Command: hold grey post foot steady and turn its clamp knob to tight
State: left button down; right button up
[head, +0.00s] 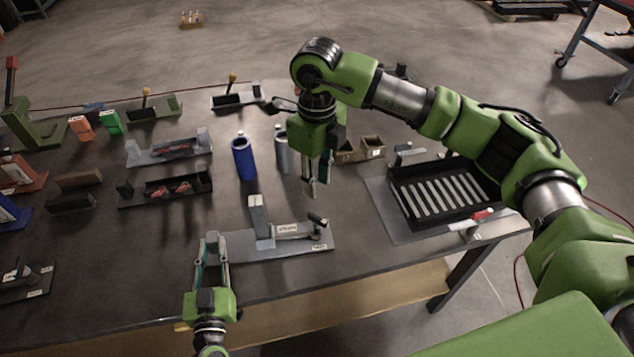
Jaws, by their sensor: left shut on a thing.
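The grey post foot (245,243) is a flat grey plate near the front edge of the table, with an upright grey post (258,216) on it. Its clamp knob (317,220) is a dark handle at the right end, beside small white labels. My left gripper (211,238) is shut on the left end of the grey post foot. My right gripper (317,190) hangs above and behind the knob, pointing down, apart from it. Its fingers appear parted with nothing between them. The knob's exact setting is too small to read.
A blue cylinder (243,159) and a grey cylinder (281,152) stand behind the post. A black slatted tray (405,203) is at the right. Dark fixtures (137,197) and orange and green blocks (81,128) are at the left. Bare tabletop lies left of the foot.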

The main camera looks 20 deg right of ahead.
aim_at(317, 217)
jog(key=shift+f, duration=0.15)
notch_tip(317, 217, down, 12)
jog(key=shift+r, duration=0.1)
dwell(0.5)
grip_shut()
